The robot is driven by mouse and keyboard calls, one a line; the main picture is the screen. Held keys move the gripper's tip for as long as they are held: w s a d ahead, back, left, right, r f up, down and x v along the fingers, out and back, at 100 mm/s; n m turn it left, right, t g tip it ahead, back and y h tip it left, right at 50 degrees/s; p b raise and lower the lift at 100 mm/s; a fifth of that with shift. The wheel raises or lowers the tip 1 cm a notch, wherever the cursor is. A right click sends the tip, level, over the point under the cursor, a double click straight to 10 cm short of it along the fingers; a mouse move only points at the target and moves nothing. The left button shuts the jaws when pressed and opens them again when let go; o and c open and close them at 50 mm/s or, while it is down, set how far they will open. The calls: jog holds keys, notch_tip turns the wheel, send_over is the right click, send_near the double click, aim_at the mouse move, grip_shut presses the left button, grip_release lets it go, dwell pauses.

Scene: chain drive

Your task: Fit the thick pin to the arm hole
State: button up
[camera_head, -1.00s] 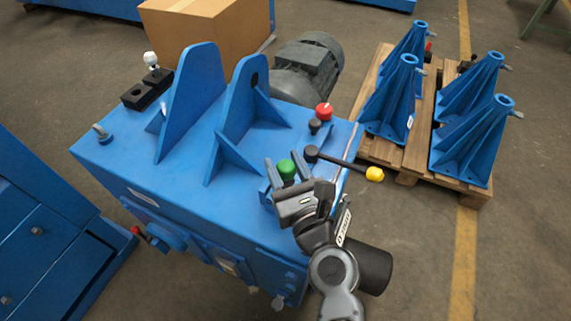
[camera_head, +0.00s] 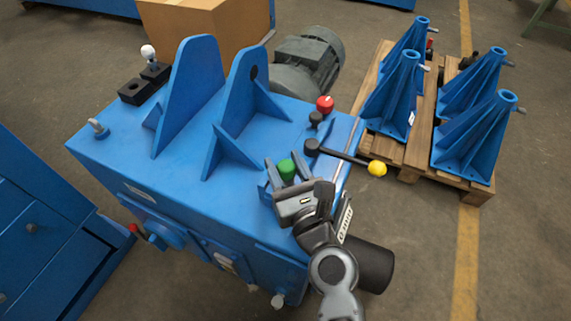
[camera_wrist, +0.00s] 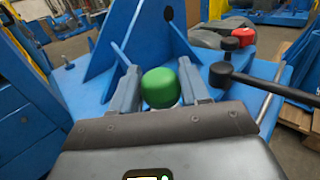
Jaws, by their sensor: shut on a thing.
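My gripper (camera_head: 285,178) is shut on a green rounded knob (camera_head: 287,170) at the near right part of the blue machine top. In the wrist view the green knob (camera_wrist: 160,88) sits between both fingers (camera_wrist: 162,92); whatever is below it is hidden, so I cannot tell whether it is the thick pin. Two blue upright plates stand on the machine, and the right plate (camera_head: 233,110) has a dark round hole (camera_head: 254,72) near its top. The hole (camera_wrist: 168,13) also shows above the green knob in the wrist view. My gripper is apart from the plate.
A black lever with a yellow end (camera_head: 377,168) lies right of my gripper, with a red knob (camera_head: 325,103) behind it. A white ball-topped piece (camera_head: 148,53) stands by black blocks at the far left. A grey motor (camera_head: 308,62) and a pallet (camera_head: 405,160) with blue stands lie beyond.

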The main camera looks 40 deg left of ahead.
aim_at(289, 181)
jog(key=shift+f+b, duration=0.65)
jog(key=shift+f, duration=0.1)
jog(key=o, duration=1.3)
jog(key=shift+d, duration=0.1)
jog(key=shift+v, duration=3.85)
jog(key=shift+s, duration=0.1)
jog(key=s+d+f+n+t+h+p, duration=0.15)
jog(key=s+d+n+h, duration=0.35)
jog(key=d, duration=0.7)
jog(key=s+d+n+t+h+p, duration=0.3)
jog(key=s+d+n+h, duration=0.2)
jog(key=d, duration=0.8)
jog(key=s+d+r+n+h+p, duration=0.1)
jog(key=s+d+r+n, duration=0.3)
jog(key=r, duration=0.1)
jog(key=s+d+r+n+h+p, duration=0.1)
jog(key=s+d+r+n+h, duration=0.1)
jog(key=s+r+n, duration=0.3)
jog(key=s+d+r+n+t+h+p, duration=0.1)
jog(key=s+d+r+n+h, duration=0.1)
jog(key=s+d+r+n, duration=0.3)
jog(key=shift+s+d+r, duration=0.2)
jog(key=shift+d+r, duration=0.15)
jog(key=shift+r, duration=0.05)
